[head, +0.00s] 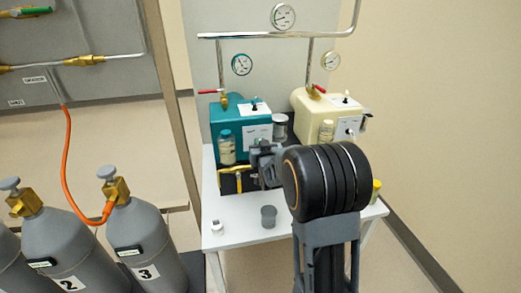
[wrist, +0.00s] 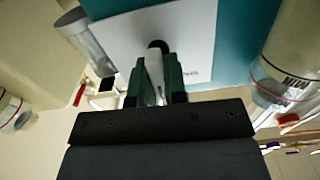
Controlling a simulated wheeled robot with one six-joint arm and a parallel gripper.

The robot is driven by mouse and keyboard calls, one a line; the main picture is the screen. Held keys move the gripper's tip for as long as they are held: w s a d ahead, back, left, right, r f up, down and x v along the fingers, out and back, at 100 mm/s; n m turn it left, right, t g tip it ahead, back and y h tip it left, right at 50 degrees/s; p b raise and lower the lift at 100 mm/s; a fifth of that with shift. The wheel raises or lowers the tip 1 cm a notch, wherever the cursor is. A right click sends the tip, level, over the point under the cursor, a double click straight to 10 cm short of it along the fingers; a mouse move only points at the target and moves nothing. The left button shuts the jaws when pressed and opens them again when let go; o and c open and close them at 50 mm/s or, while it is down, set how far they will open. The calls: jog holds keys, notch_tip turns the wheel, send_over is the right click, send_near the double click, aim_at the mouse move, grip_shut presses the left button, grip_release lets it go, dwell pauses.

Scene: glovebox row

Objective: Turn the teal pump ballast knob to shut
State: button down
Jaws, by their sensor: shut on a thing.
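The teal pump (head: 228,115) stands on the white table, with a white panel (head: 258,134) on its front. In the wrist view its teal body (wrist: 250,40) fills the upper right, behind the white panel (wrist: 115,40). My gripper (head: 262,160) is at the front of this pump, below the panel. In the wrist view my gripper (wrist: 157,68) has its green fingers closed on both sides of a pale knob (wrist: 154,72) at a dark round hub on the panel. The fingers hide part of the knob. Small print beside it is too blurred to read.
A cream pump (head: 309,113) stands to the right. A grey cup (head: 268,215) stands on the table (head: 240,236). Grey gas cylinders (head: 145,245) stand left.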

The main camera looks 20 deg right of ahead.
jog(key=shift+n, duration=0.3)
jog(key=c, duration=1.2)
grip_release()
jog(key=shift+o, duration=0.2)
jog(key=s+a+b, duration=0.1)
jog(key=s+a, duration=0.1)
jog(key=s, duration=1.1)
jog(key=shift+s+a, duration=0.2)
jog(key=shift+a, duration=0.2)
jog(key=shift+r, duration=0.1)
